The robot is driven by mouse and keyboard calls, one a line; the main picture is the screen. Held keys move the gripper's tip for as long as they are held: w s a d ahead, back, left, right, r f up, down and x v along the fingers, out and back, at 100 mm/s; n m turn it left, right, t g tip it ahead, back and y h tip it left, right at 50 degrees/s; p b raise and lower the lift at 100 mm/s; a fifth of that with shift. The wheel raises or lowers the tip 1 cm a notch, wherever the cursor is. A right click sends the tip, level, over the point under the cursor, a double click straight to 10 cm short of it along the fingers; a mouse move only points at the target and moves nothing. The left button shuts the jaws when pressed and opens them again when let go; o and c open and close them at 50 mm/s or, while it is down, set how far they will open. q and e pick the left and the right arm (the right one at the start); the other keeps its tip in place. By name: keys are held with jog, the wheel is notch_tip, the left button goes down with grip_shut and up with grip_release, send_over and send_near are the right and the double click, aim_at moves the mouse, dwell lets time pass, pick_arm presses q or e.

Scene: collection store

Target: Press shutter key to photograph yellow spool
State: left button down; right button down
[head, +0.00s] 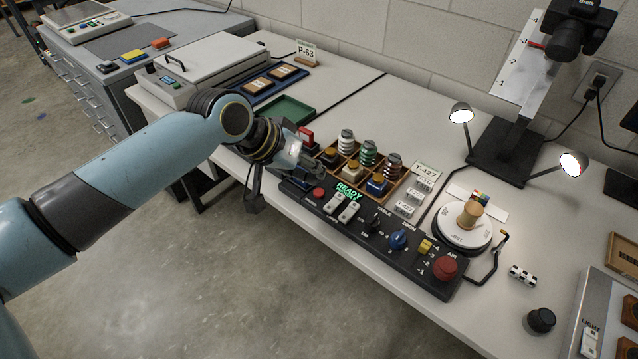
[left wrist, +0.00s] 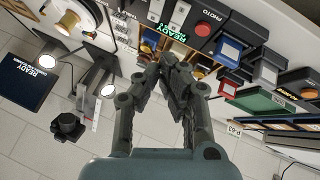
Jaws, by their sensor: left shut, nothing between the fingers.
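The yellow spool (head: 470,213) stands upright on a round white turntable (head: 449,236) at the right of the bench. It also shows at the top left of the left wrist view (left wrist: 69,20). The black control panel (head: 372,242) has a lit READY sign, two pale keys (head: 341,206) and a red button (head: 318,193) at its left end. In the left wrist view the red button (left wrist: 203,29) sits by the word PHOTO. My left gripper (head: 304,157) is shut and empty, above and behind the panel's left end. My right gripper is out of view.
A wooden tray (head: 397,198) of several striped spools lies behind the panel. Two lit lamps flank the camera stand (head: 505,150). A blue knob (head: 398,239) and larger red button (head: 445,267) are on the panel's right. The floor before the bench is clear.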

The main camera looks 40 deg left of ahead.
pick_arm(q)
jog(key=w+a+n+t, duration=0.1)
jog(key=w+a+n, duration=0.1)
jog(key=w, duration=0.4)
jog(key=shift+a+t, duration=0.3)
jog(key=shift+a, duration=0.45)
jog(key=shift+s, duration=0.1)
jog(key=b, duration=0.8)
send_over(316, 190)
notch_tip(316, 190, down, 8)
jog(key=shift+f, duration=0.35)
jog(key=shift+f+b, duration=0.35)
jog(key=shift+f, duration=0.05)
